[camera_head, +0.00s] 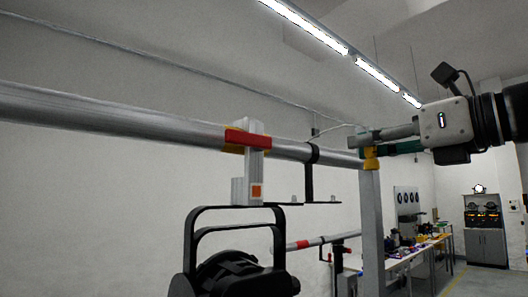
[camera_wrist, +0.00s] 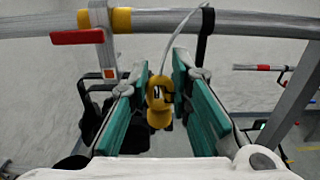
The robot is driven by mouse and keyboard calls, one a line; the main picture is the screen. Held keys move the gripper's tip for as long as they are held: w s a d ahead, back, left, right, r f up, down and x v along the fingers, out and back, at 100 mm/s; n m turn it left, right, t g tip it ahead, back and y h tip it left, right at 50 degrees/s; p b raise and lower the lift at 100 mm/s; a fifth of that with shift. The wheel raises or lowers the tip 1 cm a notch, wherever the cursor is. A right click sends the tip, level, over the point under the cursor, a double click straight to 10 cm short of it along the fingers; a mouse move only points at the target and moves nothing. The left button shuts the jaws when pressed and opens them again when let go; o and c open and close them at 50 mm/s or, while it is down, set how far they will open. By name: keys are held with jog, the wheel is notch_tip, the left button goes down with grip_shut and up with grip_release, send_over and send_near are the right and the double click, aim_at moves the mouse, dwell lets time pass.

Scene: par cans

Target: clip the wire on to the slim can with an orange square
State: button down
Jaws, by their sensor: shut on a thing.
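The yellow clip (camera_wrist: 159,104) is between the teal fingers of my gripper (camera_wrist: 166,93), which is shut on it; in the head view the clip (camera_head: 371,160) shows at the fingertips. A pale wire (camera_wrist: 180,40) runs up from the clip. The slim black can (camera_head: 232,272) hangs by its yoke from a grey clamp on the pipe. The clamp has a red handle (camera_head: 248,138) and an orange square (camera_head: 257,191). In the head view my gripper (camera_head: 385,149) is to the right of the can and apart from it. The can is partly hidden behind the left finger in the wrist view.
A thick metal pipe (camera_head: 100,114) crosses the view, and a black bracket (camera_head: 309,176) hangs from it between clamp and gripper. A grey upright post (camera_head: 370,225) stands beneath my gripper. A second pipe with red marks, a cluttered bench (camera_head: 400,265) and a cabinet (camera_head: 486,245) stand behind.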

jog(key=shift+f, duration=0.95)
dwell(0.3)
jog(key=shift+s+a+f+b+x, duration=0.1)
jog(key=shift+s+a+b+x, duration=0.25)
jog(key=shift+x, duration=1.9)
jog(key=shift+s+a+f+x, duration=0.1)
jog(key=shift+s+a+x, duration=0.3)
jog(key=shift+x, duration=1.85)
jog(key=shift+s+a+f+b+x, duration=0.15)
jog(key=shift+a+x, duration=0.4)
jog(key=shift+x, duration=1.7)
jog(key=shift+r, duration=0.1)
